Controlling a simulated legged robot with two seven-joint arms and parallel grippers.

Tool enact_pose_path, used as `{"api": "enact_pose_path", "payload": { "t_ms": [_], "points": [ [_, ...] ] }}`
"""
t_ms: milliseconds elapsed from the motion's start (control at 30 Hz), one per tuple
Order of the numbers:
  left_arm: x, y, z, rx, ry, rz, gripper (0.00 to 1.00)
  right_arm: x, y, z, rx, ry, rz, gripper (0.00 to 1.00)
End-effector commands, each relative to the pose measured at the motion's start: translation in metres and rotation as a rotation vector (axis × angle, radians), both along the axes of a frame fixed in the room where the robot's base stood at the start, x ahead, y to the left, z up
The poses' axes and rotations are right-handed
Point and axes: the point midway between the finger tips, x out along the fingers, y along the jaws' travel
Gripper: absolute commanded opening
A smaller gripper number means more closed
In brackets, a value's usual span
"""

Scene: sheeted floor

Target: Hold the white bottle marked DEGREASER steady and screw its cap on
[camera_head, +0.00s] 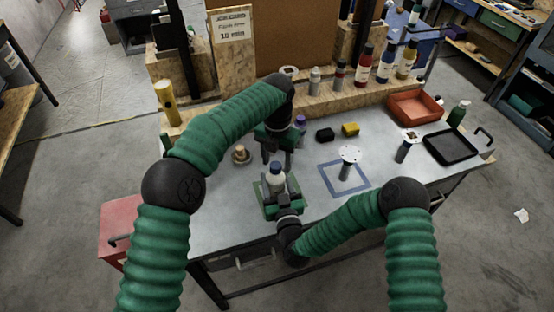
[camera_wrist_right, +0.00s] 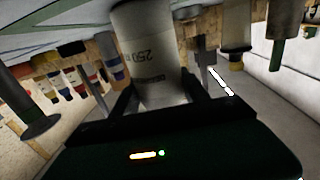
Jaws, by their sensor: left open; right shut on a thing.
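The white bottle (camera_head: 276,180) stands upright near the front of the metal table, with a dark blue cap (camera_head: 276,168) on its top. I cannot tell how tightly the cap sits. My right gripper (camera_head: 279,196) is shut on the bottle's body from the front. In the right wrist view the white bottle (camera_wrist_right: 150,50) appears upside down between the fingers, with "250" print showing; its cap is hidden there. My left gripper (camera_head: 277,155) points down just above the cap, open, with its fingers apart.
A brass-coloured part (camera_head: 240,155) stands to the left. Black (camera_head: 325,135) and yellow blocks (camera_head: 350,129) lie behind. A red bin (camera_head: 414,107) and black tray (camera_head: 451,148) are farther right.

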Motion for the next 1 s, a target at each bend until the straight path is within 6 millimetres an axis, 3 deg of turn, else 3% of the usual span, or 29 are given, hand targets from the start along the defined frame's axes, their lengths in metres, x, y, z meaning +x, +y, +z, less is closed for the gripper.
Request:
{"api": "enact_pose_path", "payload": {
  "t_ms": [167, 467, 800, 867, 1000],
  "points": [
    [0.000, -0.001, 0.005, 0.000, 0.001, 0.000, 0.52, 0.001, -0.001, -0.001, -0.001, 0.001, -0.003, 0.00],
    [-0.001, -0.001, 0.043, -0.001, 0.003, 0.000, 0.52, 0.001, -0.002, -0.001, -0.001, 0.001, -0.005, 0.00],
    [-0.001, 0.000, 0.044, 0.001, 0.005, 0.014, 0.48, 0.001, -0.002, -0.001, -0.001, 0.001, -0.005, 0.00],
    [-0.001, 0.000, 0.044, 0.003, 0.005, 0.059, 0.48, 0.001, -0.002, -0.001, -0.001, 0.000, -0.005, 0.00],
    [-0.002, 0.001, 0.045, 0.008, 0.009, 0.341, 0.48, 0.001, -0.002, 0.000, -0.001, 0.000, -0.005, 0.00]
  ]
}}
